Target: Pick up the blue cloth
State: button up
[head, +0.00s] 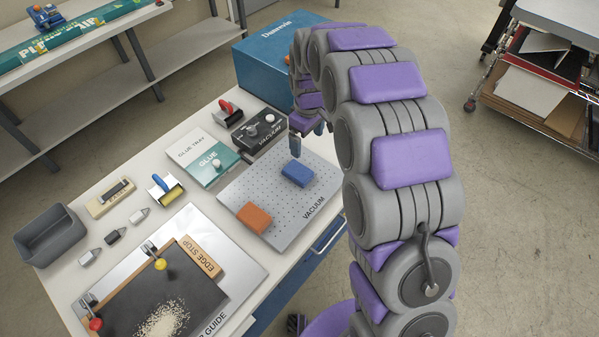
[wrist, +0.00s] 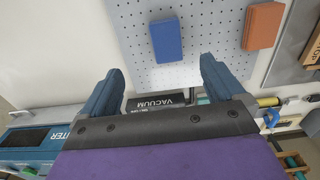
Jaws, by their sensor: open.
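The blue cloth looks like a small folded blue block (head: 297,173). It lies on the perforated vacuum plate (head: 283,213), toward its back right part.
An orange block (head: 254,217) lies on the same plate, front left of the cloth. A black vacuum control box (head: 259,131) stands behind the plate, near my gripper. A blue box (head: 278,62) stands at the back. A grey bin (head: 50,236) and hand tools fill the left side.

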jog(key=b, duration=0.2)
send_over(301, 172)
notch_tip(301, 172, down, 10)
jog(key=shift+d+r, duration=0.1)
jog(key=shift+d, duration=0.05)
jog(key=shift+s+d+f, duration=0.1)
jog(key=shift+d+f, duration=0.15)
jog(key=shift+f, duration=0.45)
jog(key=f, duration=0.1)
jog(key=f+b, duration=0.1)
jog(key=f, duration=0.1)
jog(key=shift+a+f, duration=0.2)
jog(key=shift+f, duration=0.1)
jog(key=shift+a+f, duration=0.25)
jog(key=shift+f, duration=0.1)
jog(key=shift+a, duration=0.1)
jog(key=shift+c, duration=0.3)
jog(key=shift+d+r, duration=0.1)
jog(key=shift+d, duration=0.2)
jog(key=c, duration=0.6)
jog(key=shift+a, duration=0.15)
jog(key=c, duration=0.5)
